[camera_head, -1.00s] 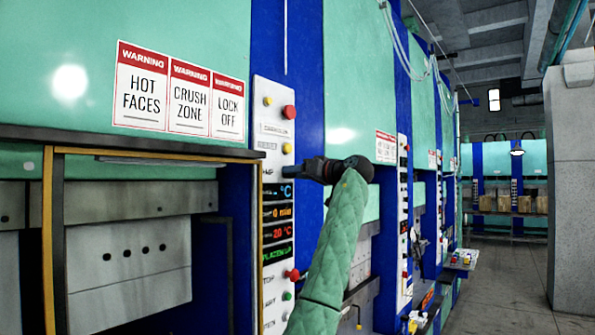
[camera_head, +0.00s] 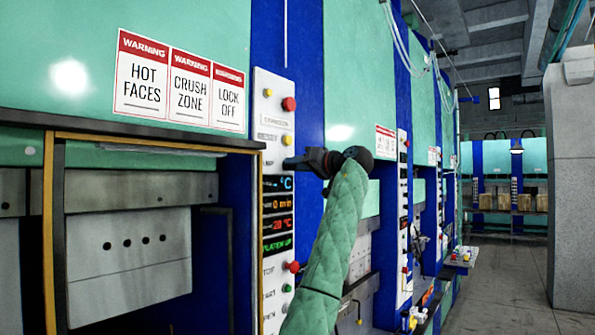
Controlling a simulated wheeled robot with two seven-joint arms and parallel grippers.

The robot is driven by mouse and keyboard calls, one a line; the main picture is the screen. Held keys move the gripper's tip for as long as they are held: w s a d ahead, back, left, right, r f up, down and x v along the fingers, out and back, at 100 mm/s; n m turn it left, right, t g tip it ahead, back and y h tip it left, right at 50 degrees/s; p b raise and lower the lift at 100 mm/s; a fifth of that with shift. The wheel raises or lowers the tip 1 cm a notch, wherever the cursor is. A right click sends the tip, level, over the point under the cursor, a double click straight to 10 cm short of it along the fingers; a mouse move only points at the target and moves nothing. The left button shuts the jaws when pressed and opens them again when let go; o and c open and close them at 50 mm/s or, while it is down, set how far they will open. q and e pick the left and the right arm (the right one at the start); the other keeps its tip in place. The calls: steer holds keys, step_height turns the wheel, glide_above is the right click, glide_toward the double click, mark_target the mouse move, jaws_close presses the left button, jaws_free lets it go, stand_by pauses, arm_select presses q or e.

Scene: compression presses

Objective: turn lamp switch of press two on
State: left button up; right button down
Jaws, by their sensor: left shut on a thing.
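The nearest press has a tall white control panel (camera_head: 272,128) with buttons, switches and lit displays. My left gripper (camera_head: 289,163) is at this panel, just above the top display row, its dark fingers pointing left. It is shut on a small switch, seemingly the lamp switch, which the fingers hide. The lamp label there is mostly covered or too small to read. I cannot tell the switch's position. My right gripper is out of view.
A red button (camera_head: 289,104) and a yellow button (camera_head: 287,140) sit above the fingers. A lower red knob (camera_head: 292,267) is close to my sleeve. More presses with panels (camera_head: 404,218) line the wall to the right. The grey floor (camera_head: 500,290) by the pillar (camera_head: 570,190) is clear.

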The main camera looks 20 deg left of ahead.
arm_select(q)
steer(key=shift+m+b, duration=2.95)
steer(key=shift+m, duration=2.05)
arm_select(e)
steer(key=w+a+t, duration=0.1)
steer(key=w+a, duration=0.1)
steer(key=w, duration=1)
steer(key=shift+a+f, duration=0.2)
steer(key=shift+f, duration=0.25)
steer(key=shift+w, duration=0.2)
arm_select(q)
steer(key=o, duration=1)
steer(key=shift+w, duration=0.1)
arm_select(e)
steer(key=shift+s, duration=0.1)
arm_select(q)
steer(key=shift+f, duration=0.1)
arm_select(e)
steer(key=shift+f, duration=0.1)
